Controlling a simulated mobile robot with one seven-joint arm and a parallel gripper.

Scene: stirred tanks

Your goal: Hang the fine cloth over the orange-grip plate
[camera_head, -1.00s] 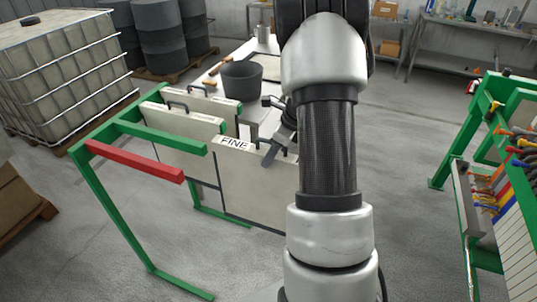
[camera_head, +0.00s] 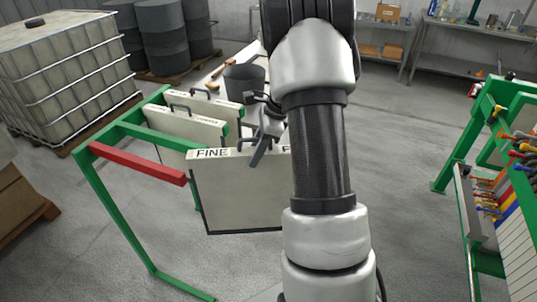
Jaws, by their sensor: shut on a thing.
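The fine cloth (camera_head: 235,190) is a flat cream panel with a dark lower edge and the word FINE on its top left. My gripper (camera_head: 260,147) is shut on it at the dark handle on its top edge. The panel hangs upright below the gripper, in front of the green rack's other panels. My arm hides its right end. In the right rack, several plates show coloured grips, among them an orange grip (camera_head: 525,134). Its plate is crowded among the others and cut off by the picture edge.
The green rack (camera_head: 110,205) at left has a red bar (camera_head: 137,163) and more cream panels (camera_head: 185,135). A dark bucket (camera_head: 244,82) stands on a table behind. The right green rack (camera_head: 458,150) stands across open grey floor.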

